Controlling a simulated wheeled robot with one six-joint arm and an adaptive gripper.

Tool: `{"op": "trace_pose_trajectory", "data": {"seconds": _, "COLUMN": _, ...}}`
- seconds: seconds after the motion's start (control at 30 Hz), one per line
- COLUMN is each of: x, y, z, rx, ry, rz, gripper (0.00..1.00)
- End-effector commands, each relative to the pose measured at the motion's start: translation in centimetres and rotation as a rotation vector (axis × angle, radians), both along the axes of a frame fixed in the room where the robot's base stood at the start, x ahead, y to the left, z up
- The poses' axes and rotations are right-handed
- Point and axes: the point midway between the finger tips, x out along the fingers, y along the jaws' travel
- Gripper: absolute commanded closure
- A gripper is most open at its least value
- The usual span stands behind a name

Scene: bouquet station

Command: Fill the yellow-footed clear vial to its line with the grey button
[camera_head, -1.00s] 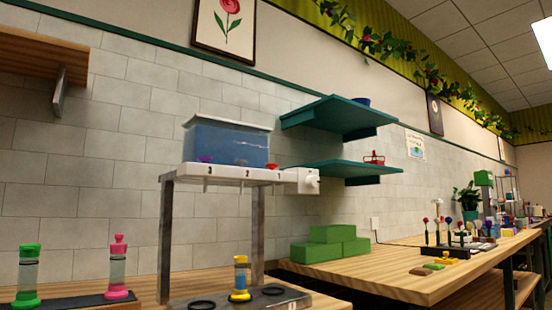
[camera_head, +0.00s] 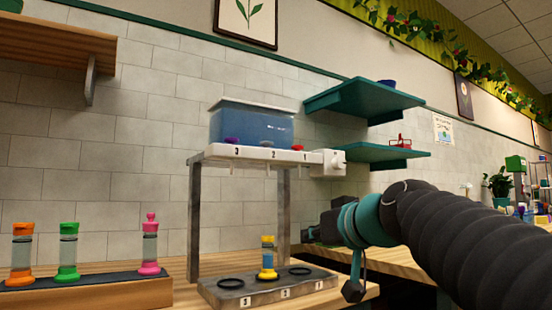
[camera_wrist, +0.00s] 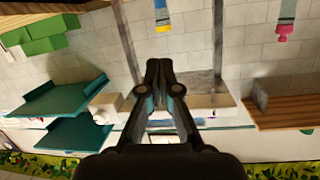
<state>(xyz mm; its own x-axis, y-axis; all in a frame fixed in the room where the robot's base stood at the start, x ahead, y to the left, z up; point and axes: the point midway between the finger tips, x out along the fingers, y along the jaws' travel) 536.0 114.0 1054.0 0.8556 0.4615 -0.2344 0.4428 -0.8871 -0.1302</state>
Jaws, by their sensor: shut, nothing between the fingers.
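The yellow-footed clear vial (camera_head: 268,258) stands upright at the middle place, 2, of the dispenser base (camera_head: 222,296), below the bar's nozzles. It also shows upside down in the wrist view (camera_wrist: 162,20). Its liquid level and line are too small to tell. The grey button (camera_head: 267,144) sits on the white bar (camera_head: 258,155) above number 2, between a purple and a red button. My gripper (camera_wrist: 158,66) is shut and empty in the wrist view, apart from the vial. In the head view, my arm reaches in from the right, beside the dispenser.
Orange (camera_head: 21,255), green (camera_head: 68,252) and pink (camera_head: 150,245) vials stand on a dark strip at left. Teal shelves (camera_head: 365,108) jut from the wall at right. Open wall lies left of the dispenser.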

Motion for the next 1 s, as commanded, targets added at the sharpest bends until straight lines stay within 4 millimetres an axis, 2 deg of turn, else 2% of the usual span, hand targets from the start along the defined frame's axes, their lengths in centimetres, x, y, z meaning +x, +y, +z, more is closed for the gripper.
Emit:
{"op": "trace_pose_trajectory", "data": {"seconds": 0.03, "x": 1.6, "y": 0.7, "z": 3.0, "rx": 0.024, "ry": -0.073, "rz": 0.019, "gripper": 1.0}}
{"op": "trace_pose_trajectory", "data": {"seconds": 0.1, "x": 3.1, "y": 1.4, "z": 7.3, "rx": 0.056, "ry": -0.176, "rz": 0.041, "gripper": 1.0}}
{"op": "trace_pose_trajectory", "data": {"seconds": 0.2, "x": 4.6, "y": 2.1, "z": 12.6, "rx": 0.098, "ry": -0.311, "rz": 0.064, "gripper": 1.0}}
{"op": "trace_pose_trajectory", "data": {"seconds": 0.3, "x": 5.4, "y": 2.5, "z": 16.7, "rx": 0.134, "ry": -0.421, "rz": 0.078, "gripper": 1.0}}
{"op": "trace_pose_trajectory", "data": {"seconds": 0.4, "x": 5.8, "y": 2.6, "z": 19.5, "rx": 0.159, "ry": -0.499, "rz": 0.086, "gripper": 1.0}}
{"op": "trace_pose_trajectory", "data": {"seconds": 0.5, "x": 5.9, "y": 2.7, "z": 21.2, "rx": 0.176, "ry": -0.546, "rz": 0.088, "gripper": 1.0}}
{"op": "trace_pose_trajectory", "data": {"seconds": 0.6, "x": 5.8, "y": 2.7, "z": 21.9, "rx": 0.183, "ry": -0.567, "rz": 0.09, "gripper": 1.0}}
{"op": "trace_pose_trajectory", "data": {"seconds": 1.0, "x": 6.0, "y": 2.9, "z": 22.2, "rx": 0.184, "ry": -0.568, "rz": 0.091, "gripper": 1.0}}
